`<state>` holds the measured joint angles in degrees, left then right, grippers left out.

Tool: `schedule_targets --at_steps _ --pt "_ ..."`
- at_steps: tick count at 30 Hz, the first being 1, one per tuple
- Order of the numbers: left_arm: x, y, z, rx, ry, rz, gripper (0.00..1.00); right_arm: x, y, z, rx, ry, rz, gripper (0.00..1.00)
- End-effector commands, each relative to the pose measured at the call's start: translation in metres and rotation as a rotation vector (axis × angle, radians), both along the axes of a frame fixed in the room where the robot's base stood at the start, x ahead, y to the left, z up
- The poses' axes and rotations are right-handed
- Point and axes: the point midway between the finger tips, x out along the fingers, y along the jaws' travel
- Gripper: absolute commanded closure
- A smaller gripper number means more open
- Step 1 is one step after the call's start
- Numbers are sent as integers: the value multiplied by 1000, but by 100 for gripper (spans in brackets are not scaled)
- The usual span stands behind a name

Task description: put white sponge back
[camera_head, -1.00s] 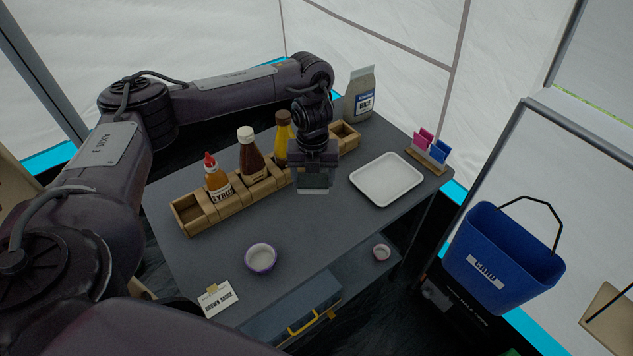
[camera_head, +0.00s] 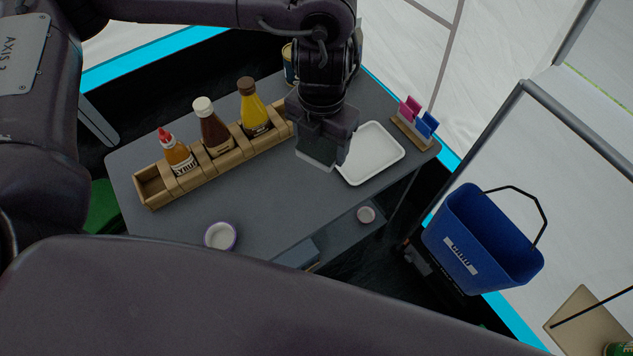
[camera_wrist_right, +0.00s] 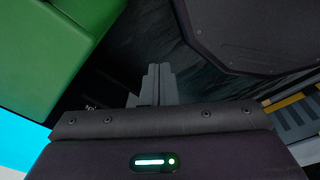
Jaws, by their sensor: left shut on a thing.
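My left gripper (camera_head: 318,158) points down over the grey table, at the near-left edge of the white tray. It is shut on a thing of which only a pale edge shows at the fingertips. This fits the white sponge, but the jaws hide most of it. No other white sponge shows. The white tray (camera_head: 378,158) looks empty where it is visible; my left gripper covers its left corner. My right gripper (camera_wrist_right: 158,68) shows only in the right wrist view, its fingers together with nothing visible between them.
A wooden rack (camera_head: 197,180) holds a syrup bottle (camera_head: 178,155), a brown bottle (camera_head: 212,130) and a yellow bottle (camera_head: 254,110). A small bowl (camera_head: 220,236) stands at the table's front. A card holder (camera_head: 415,130) is at the right corner; a blue bin (camera_head: 480,240) is beyond.

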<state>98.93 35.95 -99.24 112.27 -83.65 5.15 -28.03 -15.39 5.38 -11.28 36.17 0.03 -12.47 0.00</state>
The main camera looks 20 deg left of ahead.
Motion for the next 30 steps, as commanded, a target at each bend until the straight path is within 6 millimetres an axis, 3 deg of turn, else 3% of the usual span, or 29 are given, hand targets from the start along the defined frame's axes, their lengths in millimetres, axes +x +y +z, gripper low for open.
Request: schedule_targets --at_steps 5,11,19,23,30 --pt "-9 -2 -18 -1 8 -26 54 -26 3 -3 4 36 -2 100" --pt "-9 -2 -70 -3 9 -22 54 -50 16 -9 19 71 -2 100" --pt "-9 -2 -137 -3 6 -22 54 -34 17 -19 20 47 0 100" --pt "-8 -2 -155 -3 3 -23 54 -24 15 -22 18 33 0 100" --pt "-8 -2 -181 -2 5 -21 54 -27 9 -30 11 36 -2 100"
